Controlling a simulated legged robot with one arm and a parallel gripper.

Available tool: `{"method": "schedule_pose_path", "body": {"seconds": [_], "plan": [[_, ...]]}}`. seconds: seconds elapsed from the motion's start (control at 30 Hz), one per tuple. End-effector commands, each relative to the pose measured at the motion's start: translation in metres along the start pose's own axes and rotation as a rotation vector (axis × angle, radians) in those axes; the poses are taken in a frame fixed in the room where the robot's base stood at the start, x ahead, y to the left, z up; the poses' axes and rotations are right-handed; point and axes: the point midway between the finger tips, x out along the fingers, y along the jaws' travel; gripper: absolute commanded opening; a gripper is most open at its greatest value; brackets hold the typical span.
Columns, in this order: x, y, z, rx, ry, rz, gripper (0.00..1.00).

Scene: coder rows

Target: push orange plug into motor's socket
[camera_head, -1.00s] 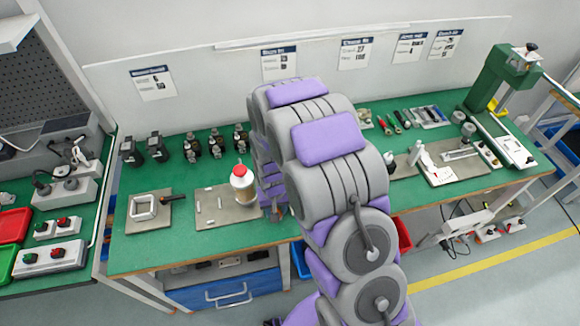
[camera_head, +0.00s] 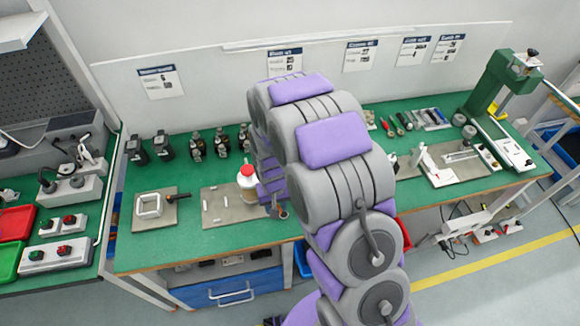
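My arm fills the middle of the head view and reaches down over the green bench. Its far end (camera_head: 277,203) shows only in part beside the white bottle; the fingers are hidden or too small to make out, so I cannot tell whether they hold anything. A small dark piece with an orange-brown end (camera_head: 178,196) lies on a grey plate at the left, beside a white square frame (camera_head: 149,205). I cannot tell whether it is the orange plug. Several dark motor-like units (camera_head: 197,147) stand along the back of the bench. No socket can be made out.
A white bottle with a red cap (camera_head: 246,176) stands on a grey plate (camera_head: 218,212) with small white pieces, close left of my arm's end. A green press (camera_head: 500,82) and tools occupy the right side. The bench's front left edge is clear.

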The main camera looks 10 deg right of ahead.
Motion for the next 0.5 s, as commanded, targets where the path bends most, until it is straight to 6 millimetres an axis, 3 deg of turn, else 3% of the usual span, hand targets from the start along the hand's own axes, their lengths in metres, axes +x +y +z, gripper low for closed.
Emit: {"method": "schedule_pose_path", "body": {"seconds": [0.17, 0.5], "plan": [[-0.0125, 0.0055, 0.0001, 0.002, 0.0, -0.005, 0.0], [-0.013, 0.0002, -0.0003, 0.002, 0.001, 0.001, 0.0]]}}
